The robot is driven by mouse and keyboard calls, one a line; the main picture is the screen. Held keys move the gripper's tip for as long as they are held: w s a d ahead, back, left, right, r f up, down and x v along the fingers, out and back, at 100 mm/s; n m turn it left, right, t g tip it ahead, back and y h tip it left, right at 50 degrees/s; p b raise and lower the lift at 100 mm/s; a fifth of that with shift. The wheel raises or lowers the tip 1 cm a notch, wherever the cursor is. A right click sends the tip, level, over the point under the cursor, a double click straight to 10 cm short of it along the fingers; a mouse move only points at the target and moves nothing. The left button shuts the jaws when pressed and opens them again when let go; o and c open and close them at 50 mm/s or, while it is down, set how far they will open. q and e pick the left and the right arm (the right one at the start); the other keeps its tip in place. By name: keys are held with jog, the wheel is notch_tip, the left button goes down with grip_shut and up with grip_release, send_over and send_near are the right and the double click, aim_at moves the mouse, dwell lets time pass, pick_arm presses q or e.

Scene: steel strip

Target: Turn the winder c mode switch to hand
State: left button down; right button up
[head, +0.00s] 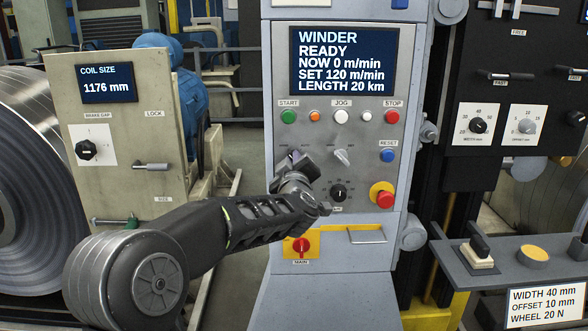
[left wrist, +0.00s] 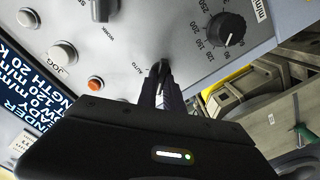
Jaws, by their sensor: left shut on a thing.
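The winder panel (head: 365,240) stands in the middle of the head view, with a screen (head: 341,61) reading READY and 0 m/min. My left gripper (head: 297,162) is at the panel's left side, below the start button, and covers most of the mode switch there. In the left wrist view my left gripper (left wrist: 162,88) is shut on the dark handle of the mode switch (left wrist: 160,66). The label AUTO shows beside it. The fingers hide much of the handle and its other label, so I cannot tell its exact setting.
A pale selector (head: 342,157) sits to the right of my gripper, with a black speed dial (head: 338,193) below. A red emergency button (head: 384,197) and the red main switch (head: 301,246) are nearby. The green start button (head: 289,116) is above.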

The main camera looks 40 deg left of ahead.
pick_arm(q)
jog(key=shift+n, duration=0.5)
jog(key=c, duration=1.5)
grip_release()
jog(key=shift+s, duration=0.1)
jog(key=v, duration=0.7)
jog(key=shift+s+d, duration=0.25)
